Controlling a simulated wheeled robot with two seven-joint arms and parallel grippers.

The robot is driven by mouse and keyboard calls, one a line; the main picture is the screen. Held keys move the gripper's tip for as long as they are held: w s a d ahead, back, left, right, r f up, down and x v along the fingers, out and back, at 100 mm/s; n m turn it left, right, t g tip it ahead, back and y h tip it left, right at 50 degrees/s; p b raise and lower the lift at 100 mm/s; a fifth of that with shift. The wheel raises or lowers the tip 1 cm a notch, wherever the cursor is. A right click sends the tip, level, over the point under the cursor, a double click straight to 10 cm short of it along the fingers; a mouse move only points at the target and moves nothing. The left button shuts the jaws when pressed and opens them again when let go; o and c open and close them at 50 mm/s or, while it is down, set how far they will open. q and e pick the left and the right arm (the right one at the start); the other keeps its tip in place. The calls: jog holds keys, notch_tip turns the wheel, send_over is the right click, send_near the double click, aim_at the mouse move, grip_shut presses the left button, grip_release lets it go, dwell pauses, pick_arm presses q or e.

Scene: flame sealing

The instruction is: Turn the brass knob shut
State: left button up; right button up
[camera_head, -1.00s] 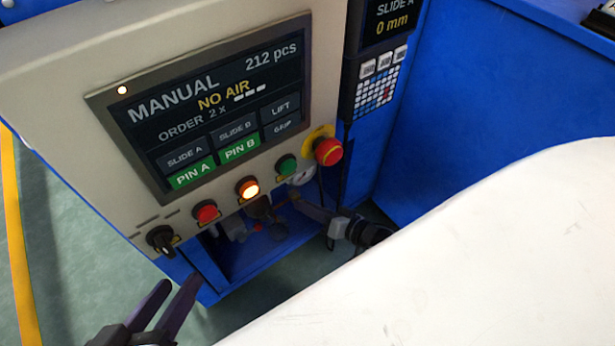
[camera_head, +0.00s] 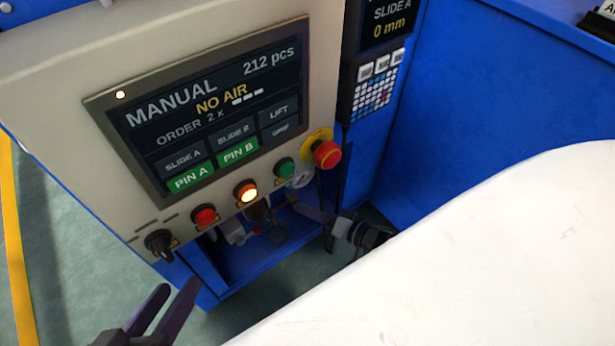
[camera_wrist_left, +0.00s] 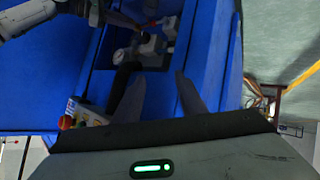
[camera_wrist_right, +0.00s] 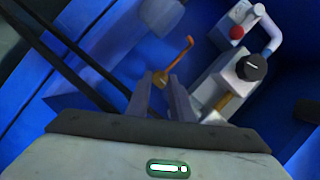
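In the right wrist view, a bent brass-coloured piece (camera_wrist_right: 185,52), probably the brass knob's handle, reaches down to the fingertips of my right gripper (camera_wrist_right: 160,79). Its lower end shows between the tips; I cannot tell whether they touch it. The fingers stand a little apart. In the head view, my right gripper (camera_head: 298,204) is low under the panel, in the blue recess, and the brass piece is too dark to make out. My left gripper (camera_head: 172,300) is open and empty, left of the recess; its fingers also show in the left wrist view (camera_wrist_left: 160,78).
A white valve unit with a black knob (camera_wrist_right: 250,67) and a red knob (camera_wrist_right: 237,33) stands right of my right gripper. Above the recess is the control panel with its screen (camera_head: 205,115), which reads NO AIR, and a red emergency button (camera_head: 327,154). Dark hoses (camera_wrist_right: 75,60) run at left.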

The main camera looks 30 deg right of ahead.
jog(key=o, duration=0.4)
pick_arm(q)
jog(key=shift+r, duration=0.1)
